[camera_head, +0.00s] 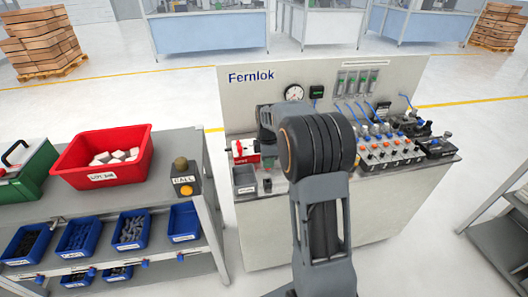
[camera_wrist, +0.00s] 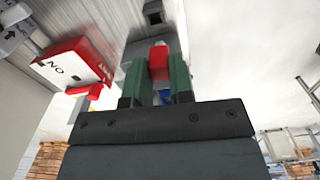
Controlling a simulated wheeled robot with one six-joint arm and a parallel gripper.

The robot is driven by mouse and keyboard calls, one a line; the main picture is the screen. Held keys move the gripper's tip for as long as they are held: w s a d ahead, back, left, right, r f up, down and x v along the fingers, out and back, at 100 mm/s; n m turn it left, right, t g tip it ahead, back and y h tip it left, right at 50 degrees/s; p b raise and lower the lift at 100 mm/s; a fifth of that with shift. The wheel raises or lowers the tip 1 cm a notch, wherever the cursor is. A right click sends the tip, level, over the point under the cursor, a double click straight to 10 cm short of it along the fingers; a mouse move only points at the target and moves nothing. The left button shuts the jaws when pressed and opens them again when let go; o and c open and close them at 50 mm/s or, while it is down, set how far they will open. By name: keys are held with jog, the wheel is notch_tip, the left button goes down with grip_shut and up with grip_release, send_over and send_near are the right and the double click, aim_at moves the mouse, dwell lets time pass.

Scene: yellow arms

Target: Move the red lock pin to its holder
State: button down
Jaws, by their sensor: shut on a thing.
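The red lock pin (camera_wrist: 158,61) is between the two green fingers of my gripper (camera_wrist: 156,80) in the wrist view. The fingers are shut on it.
A grey bin (camera_head: 244,180) stands in front. Valves and blue hoses (camera_head: 385,145) fill the bench's right side. A shelf rack (camera_head: 165,225) stands left.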

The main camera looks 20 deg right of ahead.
jog(key=shift+w+d+n, duration=0.3)
jog(key=shift+w+n, duration=0.05)
jog(key=shift+n, duration=0.05)
jog(key=shift+f, duration=0.2)
notch_tip(320, 180, down, 3)
jog(key=b, duration=0.3)
jog(key=shift+a+f, duration=0.1)
jog(key=shift+f, duration=0.05)
jog(key=shift+f+b, duration=0.6)
jog(key=shift+f, duration=0.3)
jog(key=shift+f+b, duration=0.55)
jog(key=shift+f, duration=0.55)
jog(key=c, duration=0.9)
grip_release()
jog(key=shift+r, duration=0.2)
